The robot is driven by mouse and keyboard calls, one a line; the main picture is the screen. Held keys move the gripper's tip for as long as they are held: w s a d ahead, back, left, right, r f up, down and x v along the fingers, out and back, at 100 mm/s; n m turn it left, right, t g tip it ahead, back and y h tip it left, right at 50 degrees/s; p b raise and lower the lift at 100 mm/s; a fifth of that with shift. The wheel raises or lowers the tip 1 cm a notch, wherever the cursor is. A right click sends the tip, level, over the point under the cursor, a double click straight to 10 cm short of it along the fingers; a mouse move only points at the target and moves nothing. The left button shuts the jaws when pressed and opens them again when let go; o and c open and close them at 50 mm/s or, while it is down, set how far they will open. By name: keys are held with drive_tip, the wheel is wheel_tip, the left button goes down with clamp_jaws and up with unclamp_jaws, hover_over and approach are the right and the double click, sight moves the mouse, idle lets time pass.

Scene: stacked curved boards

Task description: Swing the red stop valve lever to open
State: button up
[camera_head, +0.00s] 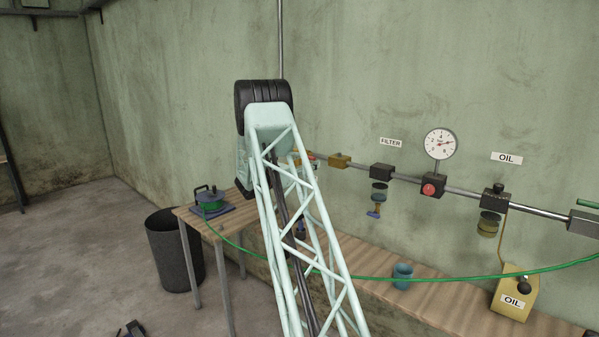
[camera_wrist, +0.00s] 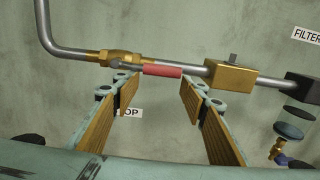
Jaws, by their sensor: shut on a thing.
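The red stop valve lever (camera_wrist: 163,70) shows in the wrist view, its red grip pointing right and lying nearly along the pipe. Its grey stem meets the brass valve body (camera_wrist: 120,57) at left. A label reading "OP" (camera_wrist: 130,112) is partly hidden behind the left finger. In the head view my arm hides the gripper and most of the valve.
The pipe runs right to a brass block (camera_wrist: 230,75), a filter (camera_head: 379,188), a gauge (camera_head: 440,144) and an oiler (camera_head: 490,222). Below is a wooden bench (camera_head: 440,290) with a blue cup (camera_head: 402,276) and a yellow oil can (camera_head: 512,297). A green hose (camera_head: 450,278) sags across.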

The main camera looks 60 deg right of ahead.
drive_tip(key=shift+w+a+r, duration=0.35)
drive_tip(key=shift+a+r, duration=0.1)
drive_tip(key=shift+a, duration=0.2)
drive_tip(key=shift+w+a+r, duration=0.3)
drive_tip(key=shift+a+r, duration=0.15)
drive_tip(key=shift+a, duration=0.15)
drive_tip(key=shift+c, duration=0.2)
drive_tip(key=shift+w+a+f, duration=0.15)
drive_tip(key=shift+a, duration=0.45)
drive_tip(key=shift+w+a+f, duration=0.1)
drive_tip(key=shift+w+a, duration=0.05)
drive_tip(key=shift+a, duration=0.4)
drive_tip(key=shift+c, duration=1.1)
drive_tip(key=shift+s+a+f+b, duration=0.15)
drive_tip(key=shift+a+b, duration=0.1)
drive_tip(key=shift+a, duration=0.25)
drive_tip(key=shift+s+a+r+b, duration=0.1)
drive_tip(key=shift+a+b, duration=0.1)
drive_tip(key=shift+a, duration=0.25)
